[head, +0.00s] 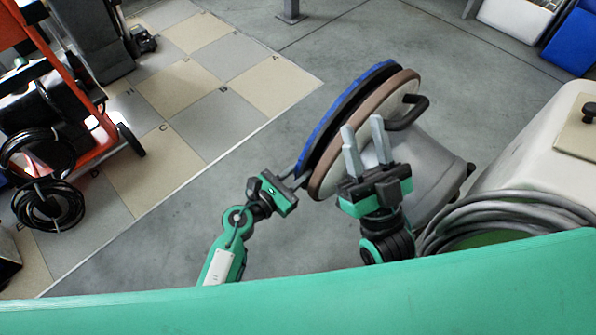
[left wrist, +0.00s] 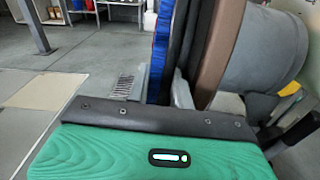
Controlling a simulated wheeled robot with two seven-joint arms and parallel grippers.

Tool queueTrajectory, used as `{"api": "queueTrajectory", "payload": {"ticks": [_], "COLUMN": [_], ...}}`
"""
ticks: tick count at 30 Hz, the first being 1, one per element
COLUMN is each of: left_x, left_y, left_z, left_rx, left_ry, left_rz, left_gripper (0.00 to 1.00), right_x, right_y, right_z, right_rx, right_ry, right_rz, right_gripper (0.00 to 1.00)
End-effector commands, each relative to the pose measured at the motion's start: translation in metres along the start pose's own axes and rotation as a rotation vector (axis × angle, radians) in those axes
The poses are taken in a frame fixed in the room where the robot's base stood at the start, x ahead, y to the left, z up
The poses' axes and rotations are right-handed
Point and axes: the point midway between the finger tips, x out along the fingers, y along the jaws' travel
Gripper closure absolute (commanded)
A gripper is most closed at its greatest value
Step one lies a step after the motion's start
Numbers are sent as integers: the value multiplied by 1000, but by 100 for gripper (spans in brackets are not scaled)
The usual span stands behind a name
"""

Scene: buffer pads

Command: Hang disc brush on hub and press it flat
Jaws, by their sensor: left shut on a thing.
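The disc brush (head: 333,118), blue on its outer side and black behind, stands on edge, tilted, in front of the brown-rimmed face (head: 362,135) of the tipped grey machine. The two discs look nearly parallel and very close; I cannot tell whether they touch. The hub is hidden behind the brush. My left gripper (head: 299,178) is shut on the brush's lower edge. The left wrist view shows the blue and black brush (left wrist: 162,45) between the fingers (left wrist: 158,88), beside the brown rim (left wrist: 216,55). My right gripper (head: 366,147) is open and empty, in front of the machine.
The machine has a black handle (head: 408,113). A coiled grey hose (head: 500,215) and a cream box (head: 545,150) stand at the right. An orange-framed cart (head: 95,110) with black cables is at the left. The grey floor left of the brush is clear.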

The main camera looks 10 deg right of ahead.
Motion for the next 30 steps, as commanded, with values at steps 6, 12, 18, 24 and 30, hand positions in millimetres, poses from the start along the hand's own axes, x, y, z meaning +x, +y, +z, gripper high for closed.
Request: {"api": "queueTrajectory", "payload": {"ticks": [6,12,18,24,30], "left_x": [0,0,0,0,-38], "left_y": [0,-1,-1,-1,0], "left_z": [1,-2,-2,-1,-2], "left_rx": [0,0,-1,0,1], "left_ry": [-2,3,3,2,5], "left_rz": [0,-2,-2,-2,-1], "left_gripper": [52,52,52,52,52], "right_x": [0,0,-4,-21,-31], "right_y": [0,0,-1,-5,-8], "right_z": [0,0,9,42,58], "right_rx": [0,0,6,29,42], "right_ry": [0,0,-46,-221,-317], "right_rz": [0,0,2,8,10], "right_gripper": [64,64,64,64,64]}}
